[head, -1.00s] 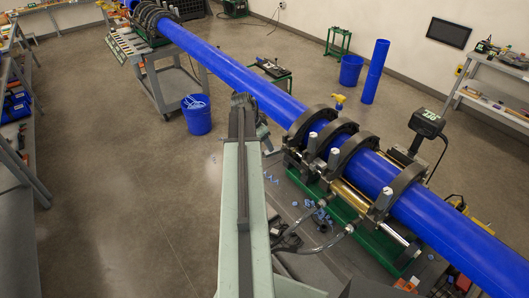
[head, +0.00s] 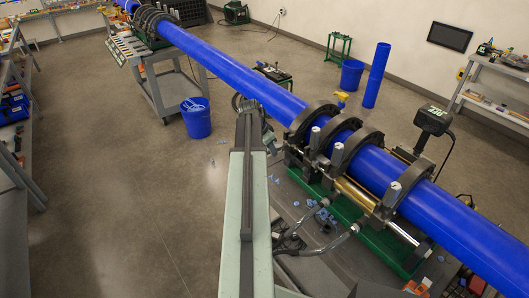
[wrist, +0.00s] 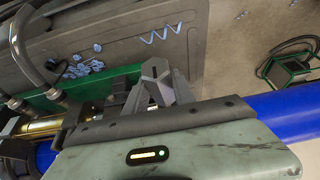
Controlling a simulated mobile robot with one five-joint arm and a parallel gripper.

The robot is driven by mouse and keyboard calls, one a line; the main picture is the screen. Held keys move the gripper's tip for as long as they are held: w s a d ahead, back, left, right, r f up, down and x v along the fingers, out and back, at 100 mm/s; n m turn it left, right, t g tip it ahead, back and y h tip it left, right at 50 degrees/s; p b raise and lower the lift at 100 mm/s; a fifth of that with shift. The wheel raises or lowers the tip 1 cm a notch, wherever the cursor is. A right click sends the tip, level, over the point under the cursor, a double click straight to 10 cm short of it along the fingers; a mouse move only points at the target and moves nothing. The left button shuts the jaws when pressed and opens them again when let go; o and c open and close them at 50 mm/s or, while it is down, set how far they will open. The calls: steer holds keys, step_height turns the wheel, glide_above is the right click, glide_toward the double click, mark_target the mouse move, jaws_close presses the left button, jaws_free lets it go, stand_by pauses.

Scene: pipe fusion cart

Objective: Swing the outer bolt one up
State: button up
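The fusion machine's dark clamps (head: 365,143) ring the blue pipe (head: 455,215) in the head view. Silver bolts, one at the left-hand clamp (head: 313,139), stand on their near side. My gripper (head: 270,142) is left of that clamp, partly hidden by my arm. In the wrist view, a grey hex-ended piece, seemingly the bolt (wrist: 155,70), shows just beyond my gripper's body, between dark grey parts.
A brass cylinder (head: 355,193) and hoses (head: 318,238) lie along the clamps' near side. Blue shavings (wrist: 82,68) lie on the grey surface beside the green base (head: 345,208). A blue bucket (head: 196,118) stands on the floor farther left. Open floor lies left of my arm.

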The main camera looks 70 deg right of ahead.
mark_target(277, 144)
steer(key=shift+c, duration=0.5)
steer(key=shift+s+d+r+p, duration=0.1)
steer(key=shift+d+r+p, duration=0.05)
steer(key=shift+r+p, duration=0.4)
steer(key=shift+s+d+r+p, duration=0.1)
steer(key=shift+r+p, duration=0.45)
steer(key=shift+s+d+r+p, duration=0.15)
steer(key=shift+d+r+p, duration=0.05)
steer(key=shift+r+p, duration=0.25)
steer(key=shift+s+d+r+p, duration=0.1)
steer(key=shift+d+r+p, duration=0.1)
steer(key=shift+r+p, duration=0.2)
steer(key=shift+s+d+r, duration=0.1)
steer(key=shift+s+d, duration=0.05)
steer(key=shift+r, duration=0.1)
